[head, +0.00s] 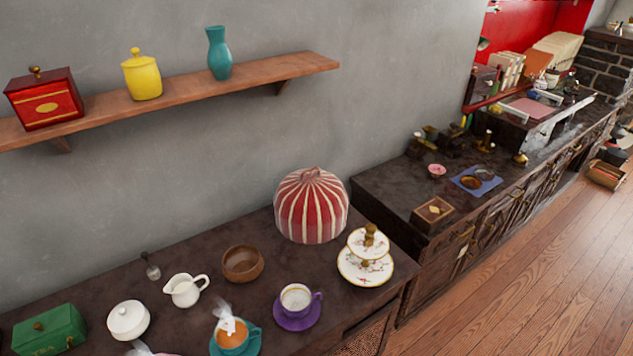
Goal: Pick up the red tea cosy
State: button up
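The red tea cosy (311,206) is a dome with red and cream vertical stripes and a small gathered top. It stands upright on the dark sideboard (200,254), near its right end and close to the grey wall. Nothing covers it from this view. Whatever may be under it is hidden. My gripper is not in view.
A tiered cake stand (365,266) stands close to the cosy's right front. A wooden bowl (243,263), a white jug (186,290) and a purple cup (297,299) stand left and in front. A wooden shelf (200,91) hangs above left. Open floor (510,290) lies right.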

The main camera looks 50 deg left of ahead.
aim_at(311, 204)
jog(key=u, duration=0.75)
jog(key=i, duration=0.9)
jog(key=u, duration=1.5)
jog(key=i, duration=0.3)
jog(key=u, duration=0.1)
